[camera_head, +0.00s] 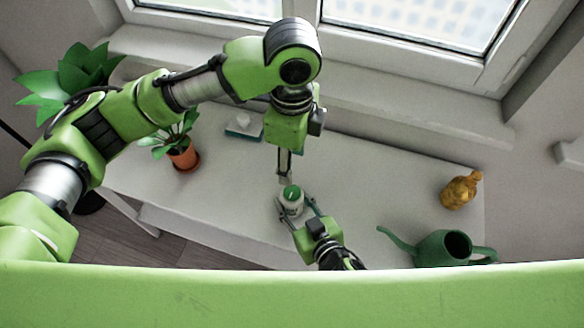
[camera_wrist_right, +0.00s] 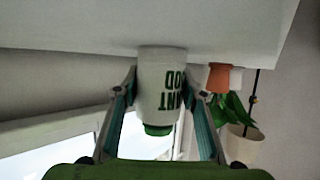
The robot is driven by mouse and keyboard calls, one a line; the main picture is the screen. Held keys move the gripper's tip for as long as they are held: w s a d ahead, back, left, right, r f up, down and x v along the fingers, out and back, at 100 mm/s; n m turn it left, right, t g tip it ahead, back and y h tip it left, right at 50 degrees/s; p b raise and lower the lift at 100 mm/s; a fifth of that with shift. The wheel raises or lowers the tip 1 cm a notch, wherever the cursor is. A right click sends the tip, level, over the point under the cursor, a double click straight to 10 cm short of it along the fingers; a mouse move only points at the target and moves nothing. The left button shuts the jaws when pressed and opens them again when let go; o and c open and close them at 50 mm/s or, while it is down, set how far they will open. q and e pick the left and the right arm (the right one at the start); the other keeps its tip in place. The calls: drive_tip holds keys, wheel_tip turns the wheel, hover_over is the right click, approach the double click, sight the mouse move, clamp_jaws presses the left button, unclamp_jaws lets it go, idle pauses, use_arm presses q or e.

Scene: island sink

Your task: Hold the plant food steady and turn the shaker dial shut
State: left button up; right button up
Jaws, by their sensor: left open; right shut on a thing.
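The plant food (camera_head: 291,208) is a white shaker with a green dial (camera_head: 291,192) on top, upright on the white table. It also shows upside down in the right wrist view (camera_wrist_right: 162,80), with green lettering. My right gripper (camera_head: 297,209) is shut on the shaker's body, one finger on each side. My left gripper (camera_head: 285,178) is open and points down just behind and above the dial. I cannot tell whether its fingertips touch the dial. The dial's setting is too small to read.
A green watering can (camera_head: 443,248) and a yellow-brown figurine (camera_head: 461,190) stand to the right on the white table (camera_head: 370,190). A small potted plant (camera_head: 183,157) stands at left, and a blue and white block (camera_head: 243,126) lies behind. A window is at the back.

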idle(0.4)
drive_tip(key=o, duration=1.3)
